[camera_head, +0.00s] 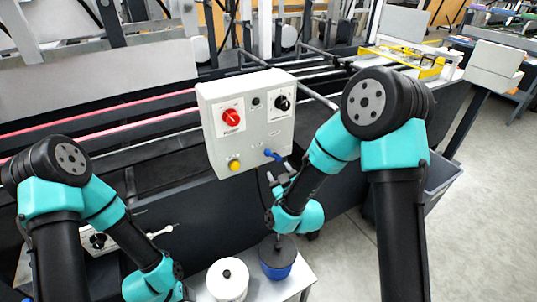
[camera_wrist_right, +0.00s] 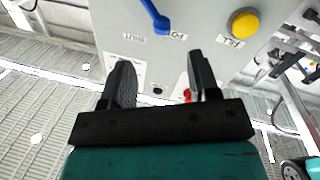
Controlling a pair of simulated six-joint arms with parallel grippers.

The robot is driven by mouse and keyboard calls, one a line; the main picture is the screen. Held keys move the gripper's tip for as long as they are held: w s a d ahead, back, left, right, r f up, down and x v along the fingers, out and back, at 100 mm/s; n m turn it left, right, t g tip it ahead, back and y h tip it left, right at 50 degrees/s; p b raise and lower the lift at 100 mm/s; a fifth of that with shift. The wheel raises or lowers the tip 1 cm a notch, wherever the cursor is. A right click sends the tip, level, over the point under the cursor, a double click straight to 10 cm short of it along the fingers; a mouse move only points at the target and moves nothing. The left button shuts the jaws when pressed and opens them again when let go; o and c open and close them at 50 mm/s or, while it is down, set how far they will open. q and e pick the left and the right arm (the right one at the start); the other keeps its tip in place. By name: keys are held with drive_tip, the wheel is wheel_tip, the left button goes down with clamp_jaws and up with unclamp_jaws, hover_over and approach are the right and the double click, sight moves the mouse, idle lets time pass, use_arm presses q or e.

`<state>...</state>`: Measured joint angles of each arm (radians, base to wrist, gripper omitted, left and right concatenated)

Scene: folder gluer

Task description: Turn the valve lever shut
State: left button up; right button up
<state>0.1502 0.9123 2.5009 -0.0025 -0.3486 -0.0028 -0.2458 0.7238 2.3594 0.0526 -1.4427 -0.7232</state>
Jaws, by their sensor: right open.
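The blue valve lever (camera_head: 274,155) is on the lower right of the grey control box (camera_head: 222,153). It also shows at the top of the right wrist view (camera_wrist_right: 154,16), slanting across the panel face. My right gripper (camera_head: 280,178) is just below the lever, close to the box's lower right corner. In the right wrist view its two fingers (camera_wrist_right: 160,75) are spread apart with nothing between them, and the lever lies beyond the fingertips, apart from them. My left arm is at the lower left, but its gripper is out of frame.
The box also carries a red knob (camera_head: 231,117), a black knob (camera_head: 282,103) and a yellow button (camera_head: 235,166). A white canister (camera_head: 228,281) and a blue canister (camera_head: 277,263) stand below on a white surface. Red rails run behind the box.

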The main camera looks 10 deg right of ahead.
sight(270, 155)
drive_tip(key=x, duration=1)
drive_tip(key=shift+w, duration=0.35)
drive_tip(key=shift+c, duration=0.5)
clamp_jaws()
